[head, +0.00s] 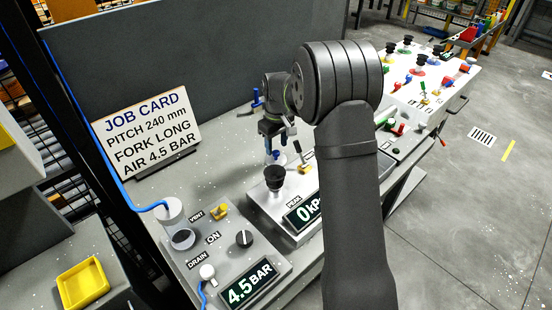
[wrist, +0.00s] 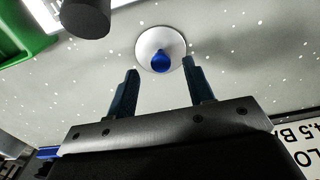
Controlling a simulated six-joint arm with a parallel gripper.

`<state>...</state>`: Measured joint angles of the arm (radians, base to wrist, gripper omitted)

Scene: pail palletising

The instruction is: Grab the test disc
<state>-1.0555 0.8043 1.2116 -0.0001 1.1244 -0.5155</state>
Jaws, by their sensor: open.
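The test disc (wrist: 147,58) is a white round disc with a blue knob (wrist: 161,61) on top. It lies on a speckled grey surface, just ahead of my fingertips in the wrist view. In the head view a small part of the disc (head: 281,159) shows under my gripper, behind the black cup. My gripper (wrist: 160,72) is open and empty, with its two dark blue fingers pointing at the disc and the knob lined up between them. In the head view my gripper (head: 271,151) hangs over the bench. I cannot tell the exact gap to the disc.
A black suction cup (head: 275,178) stands on the gauge box with its kPa display, close in front of my gripper. A job card (head: 148,130) leans at the back left. The air panel with a 4.5 BAR display (head: 250,284) is at the front.

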